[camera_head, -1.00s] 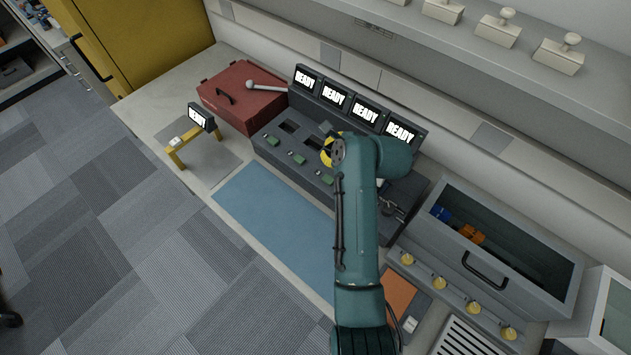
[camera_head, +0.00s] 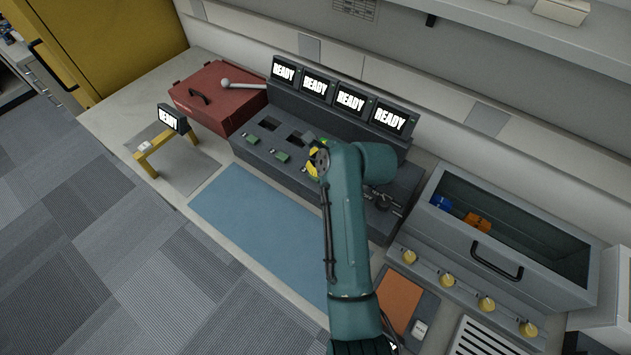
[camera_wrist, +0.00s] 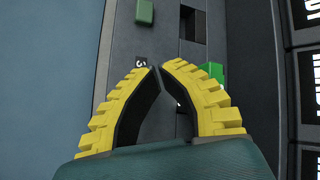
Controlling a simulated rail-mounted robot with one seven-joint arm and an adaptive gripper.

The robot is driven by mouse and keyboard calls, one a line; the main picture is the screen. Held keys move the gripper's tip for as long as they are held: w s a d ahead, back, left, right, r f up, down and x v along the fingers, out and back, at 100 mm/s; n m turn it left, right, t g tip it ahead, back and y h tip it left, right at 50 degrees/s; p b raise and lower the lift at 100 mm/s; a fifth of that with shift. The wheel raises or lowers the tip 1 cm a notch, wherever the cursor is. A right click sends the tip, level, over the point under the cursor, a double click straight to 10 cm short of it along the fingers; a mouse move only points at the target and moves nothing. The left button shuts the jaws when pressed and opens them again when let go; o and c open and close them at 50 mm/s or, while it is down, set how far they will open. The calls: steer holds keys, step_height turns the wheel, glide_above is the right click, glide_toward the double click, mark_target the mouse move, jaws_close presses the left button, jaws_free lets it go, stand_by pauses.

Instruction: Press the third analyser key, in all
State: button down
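The grey analyser console (camera_head: 240,152) stands on the bench, with several screens reading READY above its slots. Two dark green keys, the first (camera_head: 252,138) and second (camera_head: 282,156), show along its front in the head view. My gripper (camera_wrist: 157,68) is over the third station, its yellow fingers closed tip to tip with nothing visible between them. The label "3" (camera_wrist: 141,61) is just left of the tips in the wrist view. The third key is hidden behind my gripper. A bright green block (camera_wrist: 212,72) shows beside the right finger. Another green key (camera_wrist: 145,12) lies farther up.
A red case (camera_head: 215,95) is left of the console, and a small yellow stand with a READY screen (camera_head: 172,119) is in front of it. A grey open bin (camera_head: 545,235) stands to the right. The blue mat (camera_head: 260,235) is clear.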

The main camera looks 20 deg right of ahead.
steer(key=shift+f, duration=0.85)
steer(key=shift+f, duration=0.15)
stand_by(0.7)
steer(key=shift+f+p, duration=0.3)
steer(key=shift+f, duration=0.5)
stand_by(0.6)
steer(key=shift+r, duration=0.15)
steer(key=shift+r+p, duration=0.8)
steer(key=shift+p, duration=0.5)
step_height(320, 180, up, 5)
steer(key=p, duration=0.5)
steer(key=shift+r+p, duration=0.1)
steer(key=shift+p, duration=0.3)
